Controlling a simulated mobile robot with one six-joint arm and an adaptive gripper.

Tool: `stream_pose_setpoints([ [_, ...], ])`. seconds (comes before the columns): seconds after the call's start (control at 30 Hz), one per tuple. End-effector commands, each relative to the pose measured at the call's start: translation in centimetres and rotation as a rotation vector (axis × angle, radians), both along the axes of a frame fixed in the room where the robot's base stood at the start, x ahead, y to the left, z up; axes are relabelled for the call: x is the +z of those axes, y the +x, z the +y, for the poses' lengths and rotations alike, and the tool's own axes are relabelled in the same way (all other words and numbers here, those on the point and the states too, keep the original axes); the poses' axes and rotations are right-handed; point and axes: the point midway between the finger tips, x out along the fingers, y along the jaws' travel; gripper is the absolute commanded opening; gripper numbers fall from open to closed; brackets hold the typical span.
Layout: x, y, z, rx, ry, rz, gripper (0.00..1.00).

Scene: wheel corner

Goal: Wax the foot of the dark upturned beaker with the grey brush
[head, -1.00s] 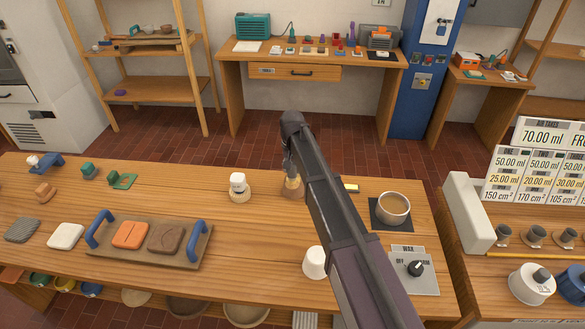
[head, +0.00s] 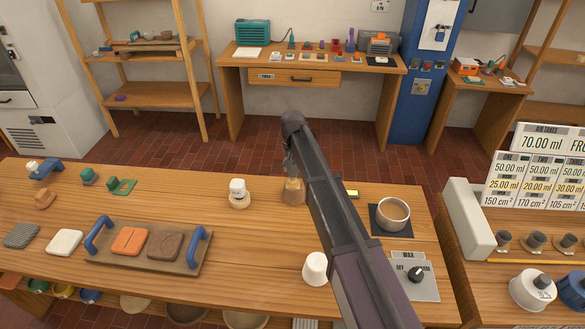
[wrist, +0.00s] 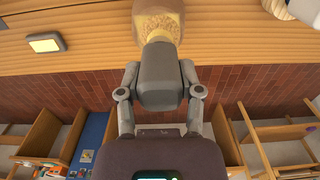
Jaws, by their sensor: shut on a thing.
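My gripper (wrist: 160,78) is shut on a grey block-like brush (wrist: 159,84) with a pale tan end. In the wrist view the tan end meets a brown upturned beaker (wrist: 177,10) at the top edge; exact contact is hard to tell. In the head view the brown beaker (head: 292,193) stands on the wooden table below my gripper (head: 290,165), and my arm partly hides the area. The wax cup (head: 392,213) stands on a dark pad at the right, with a paler fill inside.
A white upturned beaker (head: 315,267) stands close to my arm, and a white-topped pot (head: 238,193) stands left of the brown beaker. A wax dial panel (head: 415,276) is at right. A tray with blue handles (head: 196,247) is at left.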

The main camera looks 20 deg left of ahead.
Motion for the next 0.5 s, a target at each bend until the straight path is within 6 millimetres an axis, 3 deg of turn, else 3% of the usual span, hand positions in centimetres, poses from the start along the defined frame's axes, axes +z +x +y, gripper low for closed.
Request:
stream_pose_setpoints([
  [0.5,-0.1,2.4,0.5,-0.001,0.000,0.000,0.00],
])
